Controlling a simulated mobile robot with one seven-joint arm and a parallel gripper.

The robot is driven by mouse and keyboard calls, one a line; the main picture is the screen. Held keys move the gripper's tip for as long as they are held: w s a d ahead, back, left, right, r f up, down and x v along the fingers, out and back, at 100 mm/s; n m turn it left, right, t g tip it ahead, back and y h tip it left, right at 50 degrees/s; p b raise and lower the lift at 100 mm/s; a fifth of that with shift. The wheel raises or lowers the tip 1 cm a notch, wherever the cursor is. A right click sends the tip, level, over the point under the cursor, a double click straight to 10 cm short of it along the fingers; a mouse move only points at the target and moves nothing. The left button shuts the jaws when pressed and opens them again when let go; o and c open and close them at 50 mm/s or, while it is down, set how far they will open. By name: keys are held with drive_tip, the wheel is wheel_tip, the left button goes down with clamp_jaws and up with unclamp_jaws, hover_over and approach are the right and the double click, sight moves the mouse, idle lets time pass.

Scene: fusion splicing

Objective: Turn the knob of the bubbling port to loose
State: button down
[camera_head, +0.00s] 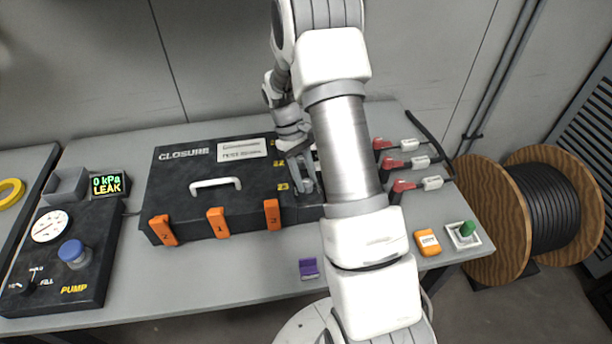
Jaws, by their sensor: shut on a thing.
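The black closure case (190,185) lies on the grey table, with a white handle on its lid and orange numbered latches along its front. Yellow port numbers, including 22 and 23, run down its right end. My gripper (308,184) is at that right end, beside the number 23, with its jaws shut. What it holds looks like a port knob, but the fingers and my forearm hide it. Red fittings with white tags (432,183) stick out to the right of my arm. I cannot see bubbles or tell which port is bubbling.
A pump unit (75,250) with a gauge and blue knob stands at the left, near a display (108,185) reading "0 kPa LEAK". A purple block (308,268), an orange device (427,242) and a green-knobbed switch (465,232) lie along the front. A cable reel (490,215) stands at the right.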

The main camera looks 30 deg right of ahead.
drive_tip(key=shift+n+t+h, duration=0.3)
drive_tip(key=shift+n+h, duration=0.1)
drive_tip(key=shift+n, duration=1)
drive_tip(key=c, duration=0.8)
unclamp_jaws()
drive_tip(key=v, duration=0.6)
drive_tip(key=p+v, duration=0.1)
drive_tip(key=v, duration=1)
drive_tip(key=shift+w+a+r, duration=0.15)
drive_tip(key=shift+a+r, duration=0.05)
drive_tip(key=shift+a, duration=0.1)
